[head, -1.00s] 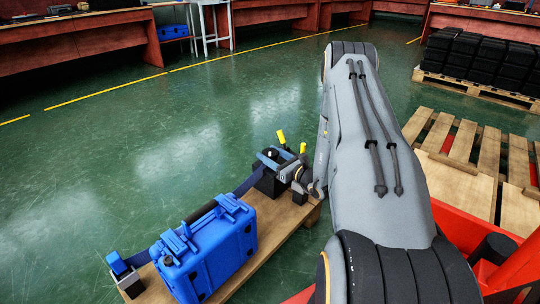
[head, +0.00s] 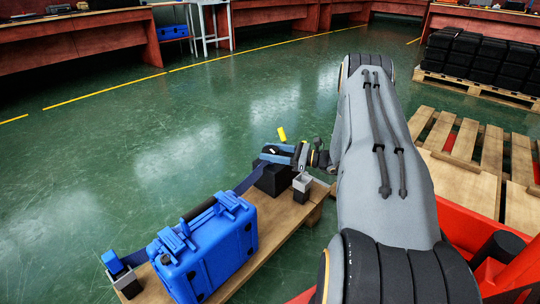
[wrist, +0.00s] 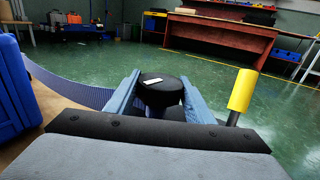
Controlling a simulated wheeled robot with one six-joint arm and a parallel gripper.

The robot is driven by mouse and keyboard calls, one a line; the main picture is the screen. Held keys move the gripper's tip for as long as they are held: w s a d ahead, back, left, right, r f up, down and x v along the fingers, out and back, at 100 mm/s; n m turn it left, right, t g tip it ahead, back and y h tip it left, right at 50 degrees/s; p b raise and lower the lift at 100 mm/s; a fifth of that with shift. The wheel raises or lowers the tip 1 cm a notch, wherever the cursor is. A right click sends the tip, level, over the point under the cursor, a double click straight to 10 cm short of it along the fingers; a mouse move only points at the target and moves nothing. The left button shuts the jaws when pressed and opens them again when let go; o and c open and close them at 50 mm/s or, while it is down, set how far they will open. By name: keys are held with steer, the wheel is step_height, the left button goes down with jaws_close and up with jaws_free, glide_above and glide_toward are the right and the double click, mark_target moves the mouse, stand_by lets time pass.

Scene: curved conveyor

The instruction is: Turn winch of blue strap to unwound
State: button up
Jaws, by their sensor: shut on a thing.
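The blue strap (head: 250,180) runs from the winch (head: 274,158) down to the blue case (head: 205,248). The winch is a blue frame on a black block at the far end of the wooden board. In the wrist view, its two blue side bars (wrist: 200,104) flank a round black knob (wrist: 161,92). A yellow handle (head: 282,133) sticks up beside the winch and also shows in the wrist view (wrist: 240,90). My gripper (head: 298,156) is at the winch's right side, shut on a winch handle. The grip itself is mostly hidden.
The case stands on the wooden board (head: 288,218), with a blue strap end (head: 114,264) at the near left. A pale block (head: 302,182) stands just below my gripper. Wooden pallets (head: 478,150) lie at the right. The green floor at left is clear.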

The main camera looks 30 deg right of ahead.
steer(key=shift+n+g+y+b, duration=1)
steer(key=shift+n+g, duration=0.1)
steer(key=shift+g, duration=0.6)
steer(key=o, duration=1.1)
steer(key=shift+c, duration=0.2)
steer(key=shift+s+d, duration=0.1)
steer(key=p+v, duration=0.2)
steer(key=v, duration=0.5)
steer(key=shift+d, duration=0.3)
steer(key=shift+s+f, duration=0.1)
steer(key=shift+s, duration=0.05)
